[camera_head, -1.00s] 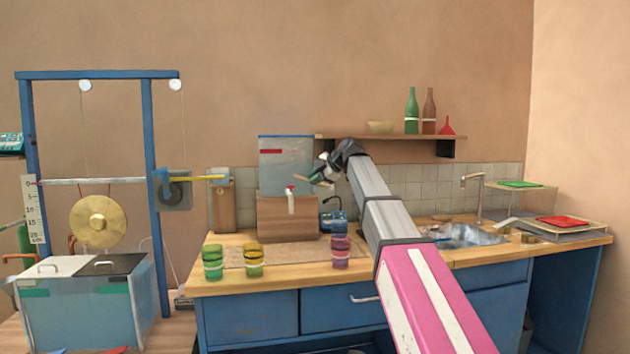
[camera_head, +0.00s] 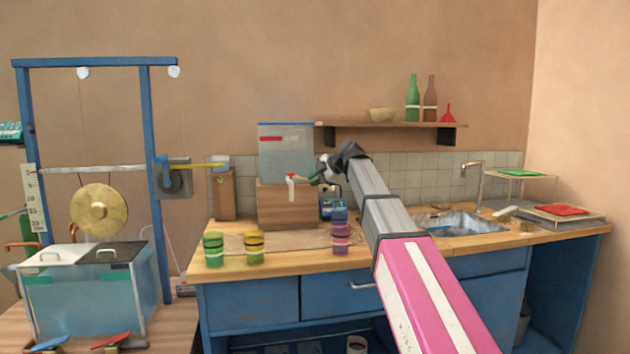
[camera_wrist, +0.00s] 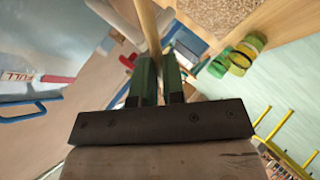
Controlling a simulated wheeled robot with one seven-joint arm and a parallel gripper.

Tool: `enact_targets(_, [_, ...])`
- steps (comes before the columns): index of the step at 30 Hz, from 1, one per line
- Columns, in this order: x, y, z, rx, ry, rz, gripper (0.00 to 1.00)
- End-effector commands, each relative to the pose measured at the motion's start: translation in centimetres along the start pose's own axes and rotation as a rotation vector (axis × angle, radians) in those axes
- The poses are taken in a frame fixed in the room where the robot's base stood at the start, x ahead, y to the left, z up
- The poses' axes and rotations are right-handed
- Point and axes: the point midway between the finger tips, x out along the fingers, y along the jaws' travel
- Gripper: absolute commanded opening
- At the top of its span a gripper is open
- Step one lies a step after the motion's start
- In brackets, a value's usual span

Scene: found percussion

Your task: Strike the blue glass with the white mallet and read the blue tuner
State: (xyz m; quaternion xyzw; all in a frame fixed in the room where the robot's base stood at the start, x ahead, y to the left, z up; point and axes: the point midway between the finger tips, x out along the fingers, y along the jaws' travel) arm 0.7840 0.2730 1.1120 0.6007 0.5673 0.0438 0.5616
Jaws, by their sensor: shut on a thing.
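My gripper (camera_head: 318,179) hangs over the back of the counter, in front of the box with the tap. In the wrist view its green fingers (camera_wrist: 155,75) are shut on a slim wooden stick (camera_wrist: 151,30), apparently the mallet's handle. I cannot make out the white head. The blue glass (camera_head: 340,214) seems to stand just behind a purple glass (camera_head: 341,238), below and right of my gripper. The blue tuner (camera_head: 326,208) stands near the box, left of the blue glass and partly hidden. A gap separates my gripper from the glasses.
A green glass (camera_head: 213,250) and a yellow glass (camera_head: 254,247) stand at the counter's front left. A shelf (camera_head: 385,124) with bottles is above; a sink (camera_head: 460,222) is right.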

Motion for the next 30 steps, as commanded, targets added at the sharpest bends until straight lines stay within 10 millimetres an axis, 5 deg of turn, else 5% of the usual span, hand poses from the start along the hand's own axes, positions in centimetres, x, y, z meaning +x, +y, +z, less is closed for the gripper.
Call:
enact_targets(12, [3.7, -4.4, 3.5, 0.154, 0.115, -0.018, 0.0])
enact_targets(24, [0.4, -0.1, 1.4, 0.147, 0.11, -0.015, 0.0])
enact_targets(30, [0.0, 0.2, 1.1, 0.148, 0.111, -0.018, 0.0])
